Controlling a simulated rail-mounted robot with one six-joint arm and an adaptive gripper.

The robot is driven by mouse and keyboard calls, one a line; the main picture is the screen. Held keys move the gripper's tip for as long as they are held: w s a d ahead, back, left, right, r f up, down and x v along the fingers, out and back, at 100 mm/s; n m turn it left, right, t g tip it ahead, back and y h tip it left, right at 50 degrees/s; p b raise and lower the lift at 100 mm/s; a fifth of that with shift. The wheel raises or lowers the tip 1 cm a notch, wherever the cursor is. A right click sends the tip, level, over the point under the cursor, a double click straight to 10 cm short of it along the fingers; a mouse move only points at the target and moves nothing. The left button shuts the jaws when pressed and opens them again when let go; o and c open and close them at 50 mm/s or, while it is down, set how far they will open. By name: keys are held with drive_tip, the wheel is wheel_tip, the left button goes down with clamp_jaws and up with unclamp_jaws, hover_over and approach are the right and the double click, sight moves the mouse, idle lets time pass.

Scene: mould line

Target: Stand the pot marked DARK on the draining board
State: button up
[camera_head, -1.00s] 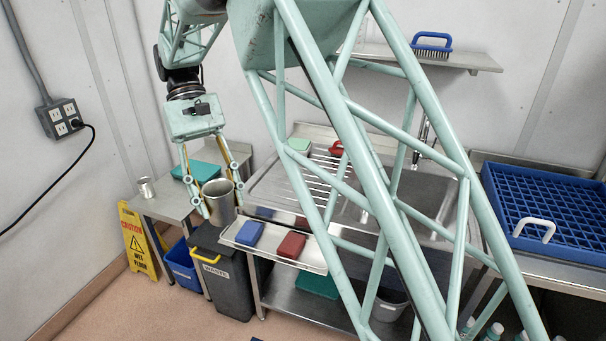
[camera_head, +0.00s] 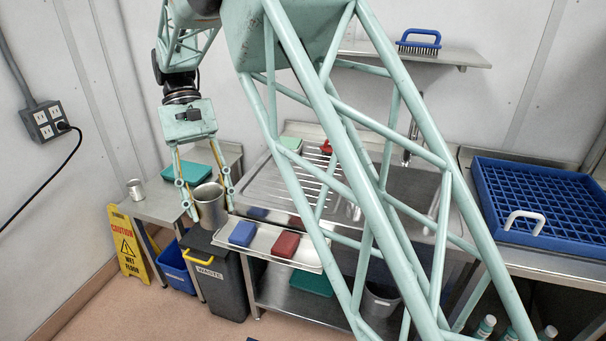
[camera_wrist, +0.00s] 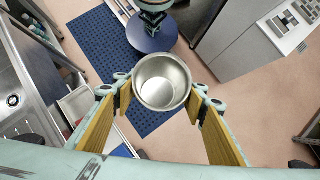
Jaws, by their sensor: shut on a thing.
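A steel pot (camera_head: 210,208) is held between the fingers of my gripper (camera_head: 208,196), in the air at the left in the head view. In that view it appears in front of the waste bin's top, left of the front tray. The wrist view looks into the open, empty-looking pot (camera_wrist: 162,82), with a finger of my gripper (camera_wrist: 160,92) on each side. I cannot read any marking on the pot. The ridged steel draining board (camera_head: 262,188) lies right of and behind the gripper, partly hidden by my arm's lattice.
A smaller steel pot (camera_head: 136,190) stands on the left side table (camera_head: 160,210). A tray (camera_head: 268,257) holds blue and red blocks before the draining board. A green block (camera_head: 291,142) and a red item (camera_head: 326,147) sit at its back. The waste bin (camera_head: 232,290) stands below.

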drive_tip(key=w+d+f+m+t+y, duration=0.1)
drive_tip(key=w+d+f+m+y, duration=0.3)
drive_tip(key=w+m, duration=0.5)
drive_tip(key=w+d+f+m+t+y, duration=0.1)
drive_tip(key=w+f+m+y, duration=0.4)
drive_tip(key=w+m, duration=0.35)
drive_tip(key=w+d+f+m+t, duration=0.2)
drive_tip(key=w+d+m, duration=0.2)
drive_tip(key=d, duration=0.4)
drive_tip(key=w+d+f+m+t, duration=0.2)
drive_tip(key=d+m, duration=0.4)
drive_tip(key=d, duration=0.3)
drive_tip(key=w+d+f+m+t, duration=0.2)
drive_tip(key=w+d+m+t, duration=0.2)
drive_tip(key=d, duration=0.4)
drive_tip(key=shift+w+d+f+m+p, duration=0.15)
drive_tip(key=shift+w+m+p, duration=0.15)
drive_tip(key=shift+w+m, duration=0.6)
drive_tip(key=shift+w, duration=0.2)
drive_tip(key=w+a, duration=0.3)
drive_tip(key=w+a+f+p, duration=0.1)
drive_tip(key=w+a, duration=0.3)
drive_tip(key=w+a+p, duration=0.1)
drive_tip(key=w+a, duration=0.2)
drive_tip(key=shift+w+a+f, duration=0.2)
drive_tip(key=shift+w+a, duration=0.1)
drive_tip(key=shift+w, duration=0.1)
